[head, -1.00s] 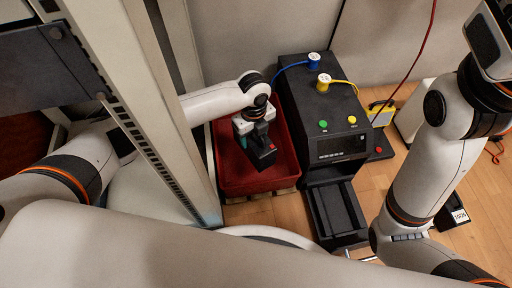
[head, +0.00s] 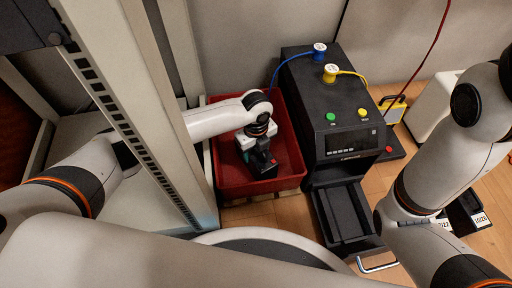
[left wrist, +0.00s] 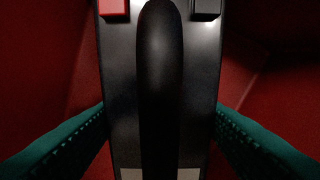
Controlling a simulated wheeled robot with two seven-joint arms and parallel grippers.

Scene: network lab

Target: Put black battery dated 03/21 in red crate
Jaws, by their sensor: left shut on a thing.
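My left gripper (head: 259,152) is down inside the crate. It is shut on a black battery (head: 265,168) with a red terminal. In the left wrist view the battery (left wrist: 205,90) fills the middle, its dark handle between the two teal fingers, with red crate surface (left wrist: 50,60) around it. I cannot read a date on this battery, and whether it touches the crate floor is unclear. My right gripper is out of the head view; only its arm shows at the right.
A black machine (head: 322,95) with buttons, blue and yellow spools and an open front tray (head: 345,212) stands right of the crate. Other black batteries with labels reading 10/26 (head: 479,219) and partly 22 lie at the lower right. A rack post (head: 150,130) stands close left of the crate.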

